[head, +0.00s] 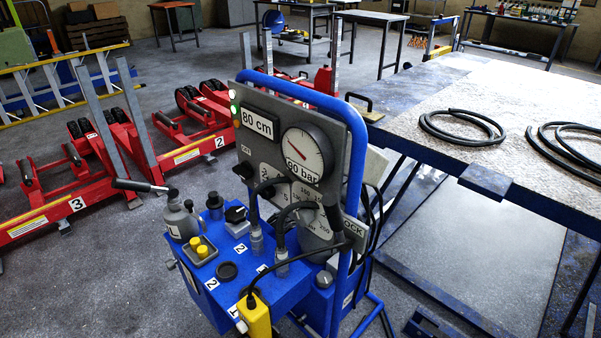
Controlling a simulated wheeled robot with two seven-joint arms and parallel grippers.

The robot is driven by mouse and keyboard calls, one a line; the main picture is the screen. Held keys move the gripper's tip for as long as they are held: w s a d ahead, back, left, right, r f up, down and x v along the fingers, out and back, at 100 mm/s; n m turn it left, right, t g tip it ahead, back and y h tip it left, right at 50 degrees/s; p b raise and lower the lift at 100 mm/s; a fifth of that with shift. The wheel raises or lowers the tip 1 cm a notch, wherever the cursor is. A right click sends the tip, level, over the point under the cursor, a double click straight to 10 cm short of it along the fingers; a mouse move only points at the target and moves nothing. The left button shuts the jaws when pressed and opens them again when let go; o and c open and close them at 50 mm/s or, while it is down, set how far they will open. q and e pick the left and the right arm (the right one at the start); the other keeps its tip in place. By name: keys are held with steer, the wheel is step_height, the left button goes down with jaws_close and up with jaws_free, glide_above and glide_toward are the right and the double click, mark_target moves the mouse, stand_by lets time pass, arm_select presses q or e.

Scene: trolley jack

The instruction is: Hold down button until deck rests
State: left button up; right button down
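A blue control trolley (262,290) stands in the middle, with a grey panel on a blue tube frame. A small grey box with two yellow buttons (201,247) sits on its top, left of a round black cap. A yellow hand-held box (256,318) with a black cable is at the trolley's front edge. The panel's display (258,123) reads 80 cm. A round pressure gauge (304,154) marked bar is beside it; a green lamp (234,110) shows at the panel's left. A raised deck (480,165) with a grey top and blue frame stands at right. Neither gripper is in view.
Black hoses (462,127) lie on the deck. Red jacks (98,165) numbered 2 and 3 stand on the floor at left. A grey hand pump (180,220) with a black lever stands on the trolley's left. Grey floor is clear at lower left.

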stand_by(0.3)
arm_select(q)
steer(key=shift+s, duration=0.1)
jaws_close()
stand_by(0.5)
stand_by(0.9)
